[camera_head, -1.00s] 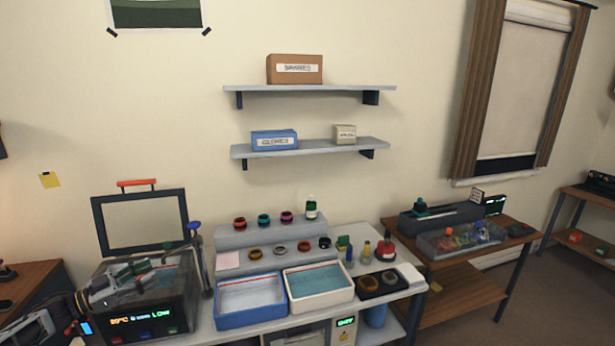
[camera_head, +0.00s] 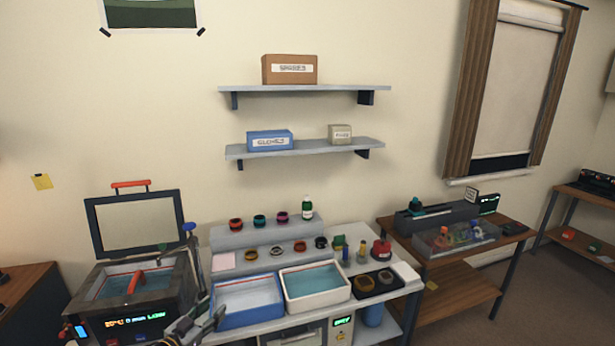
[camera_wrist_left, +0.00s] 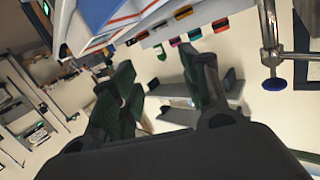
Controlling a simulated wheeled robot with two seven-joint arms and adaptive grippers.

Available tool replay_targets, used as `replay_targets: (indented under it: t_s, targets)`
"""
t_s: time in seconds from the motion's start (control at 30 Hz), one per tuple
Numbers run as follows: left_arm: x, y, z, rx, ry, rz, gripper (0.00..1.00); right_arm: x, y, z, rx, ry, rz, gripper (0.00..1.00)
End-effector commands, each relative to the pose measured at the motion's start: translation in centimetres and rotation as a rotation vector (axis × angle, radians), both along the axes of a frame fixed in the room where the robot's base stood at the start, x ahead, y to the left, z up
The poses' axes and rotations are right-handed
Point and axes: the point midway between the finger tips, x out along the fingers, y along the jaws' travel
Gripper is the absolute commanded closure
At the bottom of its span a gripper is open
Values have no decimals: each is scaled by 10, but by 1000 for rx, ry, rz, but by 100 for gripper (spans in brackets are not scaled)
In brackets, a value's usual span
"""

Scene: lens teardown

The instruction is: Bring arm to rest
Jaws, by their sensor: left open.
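My left gripper (camera_head: 207,322) is low in the head view, in front of the blue-rimmed tray (camera_head: 248,314) and right of the open-lidded bath machine (camera_head: 133,284). Its jaws are open and hold nothing. In the left wrist view the two dark fingers (camera_wrist_left: 160,100) stand apart, with the wall and shelves beyond them. Most of the left arm is outside the head view. My right gripper is not in view.
A white tray (camera_head: 318,298) stands beside the blue one. Several lens rings (camera_head: 278,252) stand on a grey step. A metal post with a blue knob (camera_head: 189,227) rises beside the bath machine. A side table (camera_head: 466,262) stands right.

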Motion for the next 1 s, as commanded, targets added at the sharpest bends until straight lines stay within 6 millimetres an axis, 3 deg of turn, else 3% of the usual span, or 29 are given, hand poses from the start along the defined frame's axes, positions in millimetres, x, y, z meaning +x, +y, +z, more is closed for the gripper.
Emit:
replay_targets:
  t_s: [0.4,0.67,1.0]
  targets:
    - [-47,-48,-29,42,191,148,54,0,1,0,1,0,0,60]
    - [-87,-65,-40,79,336,221,54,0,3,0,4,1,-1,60]
    - [-150,-77,-47,128,553,286,54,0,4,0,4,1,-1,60]
